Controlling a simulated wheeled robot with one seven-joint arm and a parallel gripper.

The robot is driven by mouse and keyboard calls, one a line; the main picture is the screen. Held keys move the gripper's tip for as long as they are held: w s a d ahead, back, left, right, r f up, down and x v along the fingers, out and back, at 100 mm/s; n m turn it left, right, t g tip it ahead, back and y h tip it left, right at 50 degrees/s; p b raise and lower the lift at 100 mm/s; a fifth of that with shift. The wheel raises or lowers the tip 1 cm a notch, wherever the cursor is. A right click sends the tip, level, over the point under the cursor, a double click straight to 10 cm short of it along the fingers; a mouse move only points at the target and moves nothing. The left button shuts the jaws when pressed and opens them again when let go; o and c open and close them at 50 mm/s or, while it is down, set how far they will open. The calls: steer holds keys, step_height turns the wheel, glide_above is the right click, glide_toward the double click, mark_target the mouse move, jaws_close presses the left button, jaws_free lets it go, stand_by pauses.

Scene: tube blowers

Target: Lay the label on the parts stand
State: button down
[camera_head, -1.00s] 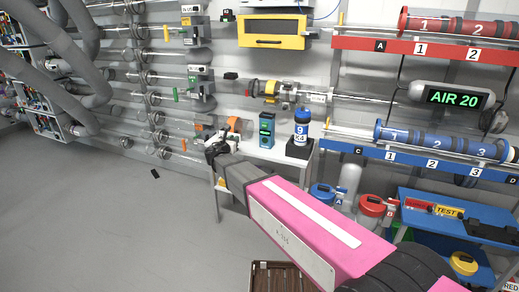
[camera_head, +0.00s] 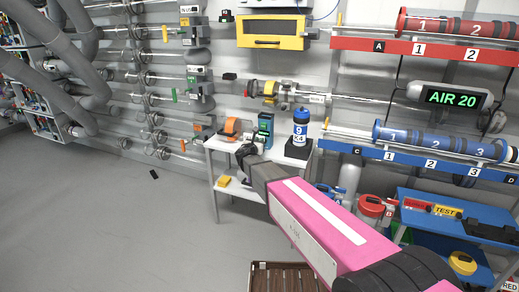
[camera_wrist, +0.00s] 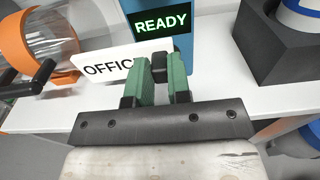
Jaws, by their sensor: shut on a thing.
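My gripper (camera_wrist: 160,62) has green fingers and is shut on a white label (camera_wrist: 108,66) with black lettering that begins "OFFIC". The label stands out to the left of the fingers, and its right end is hidden by them. In the head view my gripper (camera_head: 247,150) is over the white parts stand (camera_head: 222,146), and the label cannot be made out there. The stand's white top (camera_wrist: 215,108) lies below and beyond the fingers in the wrist view. I cannot tell whether the label touches the stand.
A blue device with a READY screen (camera_wrist: 162,22) is just behind the label. A clear tube with an orange band (camera_wrist: 62,75) is to the left. A dark block (camera_wrist: 268,48) carries a blue-topped canister (camera_head: 300,122) at right. A yellow item (camera_head: 224,181) lies on the lower shelf.

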steer(key=shift+w+d+f, duration=0.1)
steer(key=shift+d+f, duration=0.05)
steer(key=shift+f, duration=1.6)
steer(key=shift+f, duration=0.15)
steer(key=c, duration=1.1)
jaws_free()
